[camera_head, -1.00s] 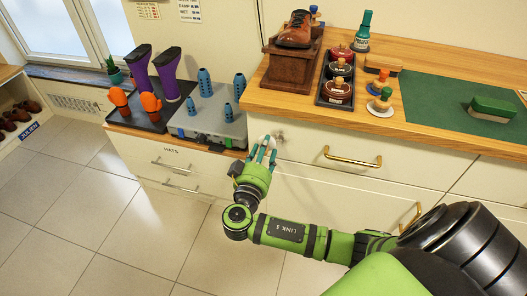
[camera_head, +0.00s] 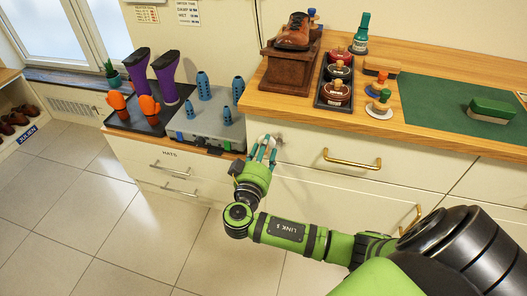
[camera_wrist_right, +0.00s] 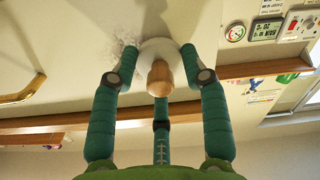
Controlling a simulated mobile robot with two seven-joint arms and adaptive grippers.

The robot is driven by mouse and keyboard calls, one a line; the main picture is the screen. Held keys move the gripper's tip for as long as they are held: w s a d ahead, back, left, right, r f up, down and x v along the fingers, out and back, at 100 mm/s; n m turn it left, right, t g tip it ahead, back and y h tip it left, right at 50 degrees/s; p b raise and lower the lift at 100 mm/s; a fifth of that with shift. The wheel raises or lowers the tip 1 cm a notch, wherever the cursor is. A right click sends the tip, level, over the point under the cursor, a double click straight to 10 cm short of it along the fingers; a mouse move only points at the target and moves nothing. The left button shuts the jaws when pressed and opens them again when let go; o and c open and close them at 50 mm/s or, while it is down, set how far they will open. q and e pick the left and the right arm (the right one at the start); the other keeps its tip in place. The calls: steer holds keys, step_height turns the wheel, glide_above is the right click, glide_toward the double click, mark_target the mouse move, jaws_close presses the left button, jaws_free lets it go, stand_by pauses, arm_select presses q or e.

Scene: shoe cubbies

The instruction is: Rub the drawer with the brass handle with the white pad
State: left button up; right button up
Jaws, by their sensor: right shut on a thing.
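The drawer with the brass handle (camera_head: 315,145) is the cream front under the wooden counter, and it is closed. Its brass handle (camera_head: 352,160) also shows at the left of the right wrist view (camera_wrist_right: 22,90). My right gripper (camera_head: 263,148) is at the drawer's left end. In the right wrist view its teal fingers (camera_wrist_right: 158,75) are shut on the wooden knob of the round white pad (camera_wrist_right: 157,48). The pad faces the drawer front and appears to be against it. A grey smudge (camera_wrist_right: 124,54) shows beside the pad. My left gripper is out of view.
The counter (camera_head: 262,103) above holds a brown shoe on a box, a tray of polish tins (camera_head: 336,92) and a green brush (camera_head: 491,110). A lower cabinet (camera_head: 170,170) with boot trees stands to the left. The tiled floor (camera_head: 80,220) is clear.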

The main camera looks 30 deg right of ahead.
steer(key=shift+w+d, duration=0.1)
steer(key=shift+d, duration=0.2)
